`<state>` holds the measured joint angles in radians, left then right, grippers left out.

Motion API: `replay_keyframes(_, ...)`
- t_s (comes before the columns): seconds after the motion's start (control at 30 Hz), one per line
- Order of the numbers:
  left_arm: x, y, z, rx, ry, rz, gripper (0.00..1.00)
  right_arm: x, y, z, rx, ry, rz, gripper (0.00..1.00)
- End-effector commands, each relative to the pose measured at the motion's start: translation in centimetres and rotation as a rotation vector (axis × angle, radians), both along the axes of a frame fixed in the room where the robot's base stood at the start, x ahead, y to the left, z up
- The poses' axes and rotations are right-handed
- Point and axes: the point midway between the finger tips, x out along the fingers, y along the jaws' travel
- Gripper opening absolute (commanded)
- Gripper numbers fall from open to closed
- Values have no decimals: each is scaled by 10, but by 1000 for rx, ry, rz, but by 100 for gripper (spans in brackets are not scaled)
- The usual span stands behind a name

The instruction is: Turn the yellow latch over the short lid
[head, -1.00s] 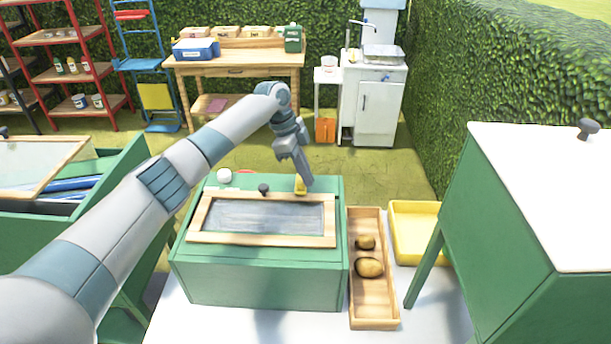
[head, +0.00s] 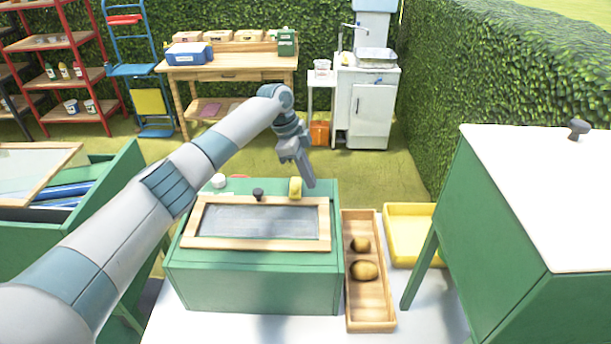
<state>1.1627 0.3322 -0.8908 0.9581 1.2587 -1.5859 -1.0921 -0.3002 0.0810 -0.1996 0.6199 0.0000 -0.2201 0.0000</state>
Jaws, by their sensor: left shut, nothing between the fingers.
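The green box (head: 252,287) stands on the white table in front of me. Its short lid (head: 262,222), a wooden frame with a grey glassy pane and a dark knob (head: 258,194), lies closed on top. The yellow latch (head: 295,187) stands at the lid's back edge, right of the knob. My left gripper (head: 310,184) is shut and empty, pointing down just right of the latch. I cannot tell whether it touches the latch. My right gripper is not in view.
A wooden tray (head: 376,313) with two potatoes (head: 363,270) stands right of the box, with a yellow tray (head: 411,254) beyond it. A green cabinet with a white top (head: 540,190) stands at the right. A white round knob (head: 218,181) and something red sit at the box's back left.

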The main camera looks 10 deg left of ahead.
Motion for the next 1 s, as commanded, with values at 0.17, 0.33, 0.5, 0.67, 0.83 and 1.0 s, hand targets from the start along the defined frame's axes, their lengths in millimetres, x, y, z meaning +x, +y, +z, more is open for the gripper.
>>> replay_keyframes(0.17, -4, -20, 9, -2, 0, 1, 0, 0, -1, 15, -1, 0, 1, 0)
replay_keyframes(0.33, -4, -21, 18, -1, -3, 5, 0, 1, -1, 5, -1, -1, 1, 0)
replay_keyframes(0.5, -5, -11, 45, -2, -4, 5, 0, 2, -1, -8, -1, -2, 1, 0)
replay_keyframes(0.67, -5, -2, 72, -1, -3, 6, 0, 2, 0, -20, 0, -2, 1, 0)
replay_keyframes(0.83, -6, 5, 92, -1, -2, 6, 0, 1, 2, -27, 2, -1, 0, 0)
replay_keyframes(1.0, -7, 8, 100, -1, 0, 5, 0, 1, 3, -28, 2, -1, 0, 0)
